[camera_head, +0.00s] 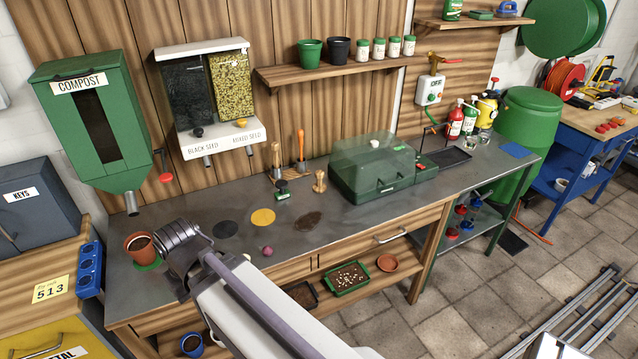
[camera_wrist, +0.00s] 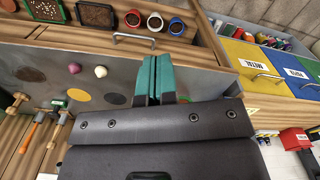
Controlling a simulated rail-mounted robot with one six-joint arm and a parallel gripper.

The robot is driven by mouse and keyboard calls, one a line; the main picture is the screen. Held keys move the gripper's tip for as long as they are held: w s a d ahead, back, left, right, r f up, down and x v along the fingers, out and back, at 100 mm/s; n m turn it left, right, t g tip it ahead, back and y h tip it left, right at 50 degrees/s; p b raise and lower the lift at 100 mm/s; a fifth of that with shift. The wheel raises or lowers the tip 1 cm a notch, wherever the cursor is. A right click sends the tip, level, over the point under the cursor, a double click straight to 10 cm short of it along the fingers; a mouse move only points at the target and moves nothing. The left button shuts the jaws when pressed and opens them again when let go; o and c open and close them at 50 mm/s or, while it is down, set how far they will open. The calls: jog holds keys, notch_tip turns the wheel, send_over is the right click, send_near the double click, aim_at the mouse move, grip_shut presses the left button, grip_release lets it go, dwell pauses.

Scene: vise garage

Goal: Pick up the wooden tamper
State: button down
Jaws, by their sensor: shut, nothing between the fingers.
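The wooden tamper (camera_head: 319,181) stands upright on the grey bench top, left of the green propagator box. My gripper's teal fingers (camera_wrist: 155,72) are together and empty, over the bench and well apart from the tamper. In the head view my wrist is at the bench's left end, near the terracotta pot, and hides the fingertips.
A stand with a wooden-handled tool (camera_head: 276,158) and an orange-handled tool (camera_head: 301,150) is close left of the tamper. The propagator (camera_head: 375,165) is close on its right. A compost hopper (camera_head: 90,115) hangs at left.

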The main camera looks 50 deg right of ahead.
jog(key=c, duration=1.8)
grip_release()
jog(key=shift+c, duration=0.2)
jog(key=o, duration=1.3)
jog(key=shift+c, duration=0.2)
jog(key=shift+f, duration=0.1)
